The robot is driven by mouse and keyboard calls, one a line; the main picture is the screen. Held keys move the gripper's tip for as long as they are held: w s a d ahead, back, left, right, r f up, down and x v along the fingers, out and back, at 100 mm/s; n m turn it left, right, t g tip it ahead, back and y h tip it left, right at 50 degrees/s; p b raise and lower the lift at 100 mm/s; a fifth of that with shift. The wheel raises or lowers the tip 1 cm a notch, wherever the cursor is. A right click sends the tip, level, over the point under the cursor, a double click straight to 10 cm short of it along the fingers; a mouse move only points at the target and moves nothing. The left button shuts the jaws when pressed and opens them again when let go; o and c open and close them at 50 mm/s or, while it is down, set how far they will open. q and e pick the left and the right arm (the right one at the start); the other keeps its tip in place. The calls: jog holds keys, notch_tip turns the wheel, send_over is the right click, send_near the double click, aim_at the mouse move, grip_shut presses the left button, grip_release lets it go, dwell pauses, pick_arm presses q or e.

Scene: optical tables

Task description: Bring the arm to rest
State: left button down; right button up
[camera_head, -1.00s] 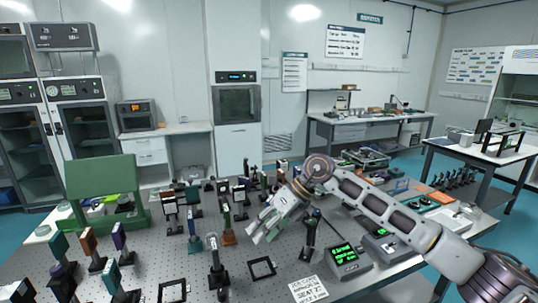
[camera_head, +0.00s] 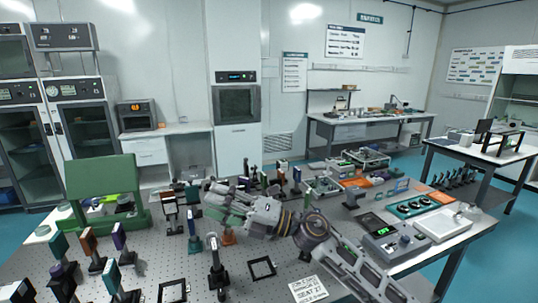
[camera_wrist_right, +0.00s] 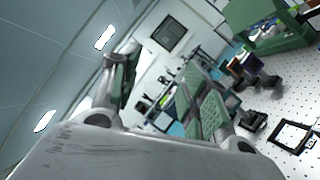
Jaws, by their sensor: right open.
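My right arm comes in from the lower right in the head view and reaches over the optical table (camera_head: 140,262). My right gripper (camera_head: 212,196) points left above the middle of the table. In the right wrist view its two green-padded fingers (camera_wrist_right: 163,72) stand apart with nothing between them. My left gripper does not show in either view.
Several post-mounted optics, such as a blue one (camera_head: 193,228), stand around and below the arm. A green frame (camera_head: 101,190) stands at the left. Grey instruments (camera_head: 392,244) and a white tray (camera_head: 443,224) lie at the right.

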jog(key=w+d+f+m+t+h, duration=0.1)
jog(key=w+d+m+t+h, duration=0.25)
jog(key=d+m+t, duration=0.4)
jog(key=w+d+f+m+t+h, duration=0.25)
jog(key=d+m+t+h, duration=0.25)
jog(key=m+t, duration=0.6)
jog(key=s+d+f+m+g+h, duration=0.2)
jog(key=d+f+m+g+h, duration=0.2)
jog(key=d+f+m+h, duration=0.45)
jog(key=s+d+f+m+g+h, duration=0.1)
jog(key=d+f+m+g+h, duration=0.25)
jog(key=d+f+m, duration=0.6)
jog(key=s+d+f+g, duration=0.3)
jog(key=s+f+g, duration=0.7)
jog(key=s+f, duration=1.15)
jog(key=s+d+f+g, duration=0.1)
jog(key=s+f, duration=0.1)
jog(key=f, duration=1.3)
jog(key=s+f, duration=0.2)
jog(key=f, duration=1.3)
jog(key=s+d+f, duration=0.3)
jog(key=s+f, duration=0.7)
jog(key=s, duration=0.1)
jog(key=s+d+f+g, duration=0.1)
jog(key=s+d+f, duration=0.2)
jog(key=s+f, duration=0.7)
jog(key=shift+s+n+h, duration=0.35)
